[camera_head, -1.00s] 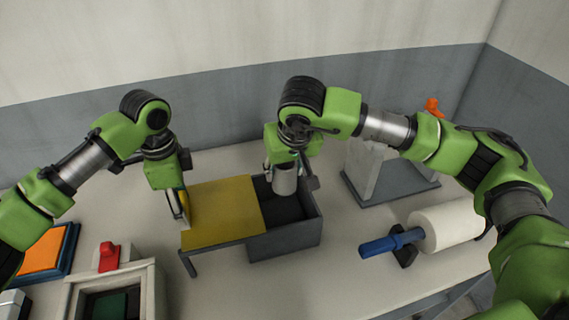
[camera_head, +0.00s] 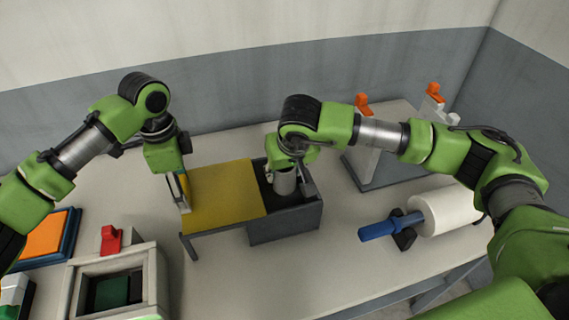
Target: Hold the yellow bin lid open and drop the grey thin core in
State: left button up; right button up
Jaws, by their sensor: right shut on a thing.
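The grey bin (camera_head: 290,226) stands mid-table, its dark inside uncovered at the right. Its yellow lid (camera_head: 222,198) extends to the left of the opening. My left gripper (camera_head: 183,205) is at the lid's left edge; whether its fingers are closed or touching the lid is unclear. My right gripper (camera_head: 286,172) is shut on the grey thin core (camera_head: 285,184), over the bin's opening. The core's lower end is down at the bin mouth; how deep it reaches is hard to tell.
A white roll (camera_head: 446,208) on a blue spindle (camera_head: 380,229) lies right of the bin. A grey stand (camera_head: 385,172) with orange-topped posts is behind it. A pale box (camera_head: 115,272) with a red knob and an orange-topped tray (camera_head: 45,238) are at the front left.

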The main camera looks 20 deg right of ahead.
pick_arm(q)
jog(key=shift+w+r, duration=0.1)
pick_arm(e)
jog(key=o, duration=1.2)
jog(key=shift+d+r, duration=0.5)
jog(key=shift+r, duration=1)
jog(key=shift+d+r, duration=0.45)
jog(key=shift+r, duration=1)
jog(key=shift+d+r, duration=0.5)
jog(key=shift+r, duration=1)
jog(key=d, duration=1)
jog(key=shift+r, duration=0.1)
